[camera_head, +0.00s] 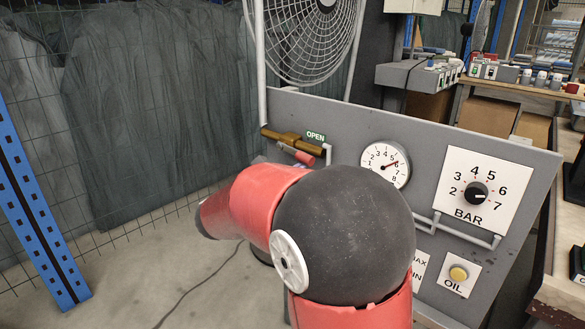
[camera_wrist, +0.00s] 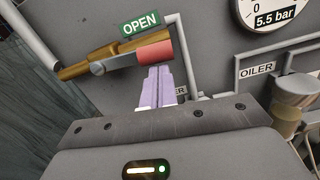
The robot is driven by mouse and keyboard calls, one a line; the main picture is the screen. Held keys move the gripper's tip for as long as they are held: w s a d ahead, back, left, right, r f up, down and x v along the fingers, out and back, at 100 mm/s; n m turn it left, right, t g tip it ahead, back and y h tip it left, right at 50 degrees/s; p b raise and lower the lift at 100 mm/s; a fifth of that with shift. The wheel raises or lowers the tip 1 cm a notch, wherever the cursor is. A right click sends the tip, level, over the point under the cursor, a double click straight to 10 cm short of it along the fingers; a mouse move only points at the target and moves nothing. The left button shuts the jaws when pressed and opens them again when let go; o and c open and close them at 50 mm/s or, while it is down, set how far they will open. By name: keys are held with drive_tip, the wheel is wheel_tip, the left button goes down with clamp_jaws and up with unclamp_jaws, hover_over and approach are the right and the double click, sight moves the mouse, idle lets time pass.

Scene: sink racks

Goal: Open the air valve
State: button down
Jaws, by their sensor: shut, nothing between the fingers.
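The air valve (camera_head: 281,137) is a brass fitting on a grey pipe at the upper left of the grey panel. It also shows in the wrist view (camera_wrist: 88,62). Its lever has a red grip (camera_wrist: 156,51), which also shows in the head view (camera_head: 304,158). A green OPEN label (camera_wrist: 140,24) sits just above the grip. In the wrist view my gripper (camera_wrist: 159,70) is shut and empty, its pale lilac fingers pointing at the red grip from below. The tips look close to its underside; I cannot tell whether they touch. My arm hides the gripper in the head view.
The grey panel (camera_head: 300,112) also carries a round gauge (camera_head: 386,164), a BAR dial (camera_head: 476,193) and an OIL button (camera_head: 458,273). The wrist view shows an OILER label (camera_wrist: 257,69) at right. A large fan (camera_head: 310,35) stands behind. Floor at left is mostly clear.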

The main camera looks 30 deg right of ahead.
drive_tip(key=shift+s+r, duration=0.1)
drive_tip(key=shift+r, duration=0.15)
idle(0.4)
wheel_tip(320, 180, down, 5)
drive_tip(key=b, duration=0.3)
drive_tip(key=r+v, duration=0.1)
drive_tip(key=v, duration=1)
drive_tip(key=s+d+f+m+g+y+p, duration=0.1)
drive_tip(key=s+d+f+m+g+y, duration=0.15)
drive_tip(key=s+m+y, duration=0.4)
drive_tip(key=s+d+f+m+g+y, duration=0.2)
drive_tip(key=s+f+m, duration=0.2)
drive_tip(key=s, duration=0.5)
drive_tip(key=s+a+f+m+t+y, duration=0.1)
drive_tip(key=s+a+m+t+y, duration=0.2)
drive_tip(key=a+m+y, duration=0.6)
drive_tip(key=shift+s+a+m+t, duration=0.3)
drive_tip(key=shift+s+m, duration=0.35)
drive_tip(key=shift+s, duration=0.5)
drive_tip(key=shift+f, duration=0.15)
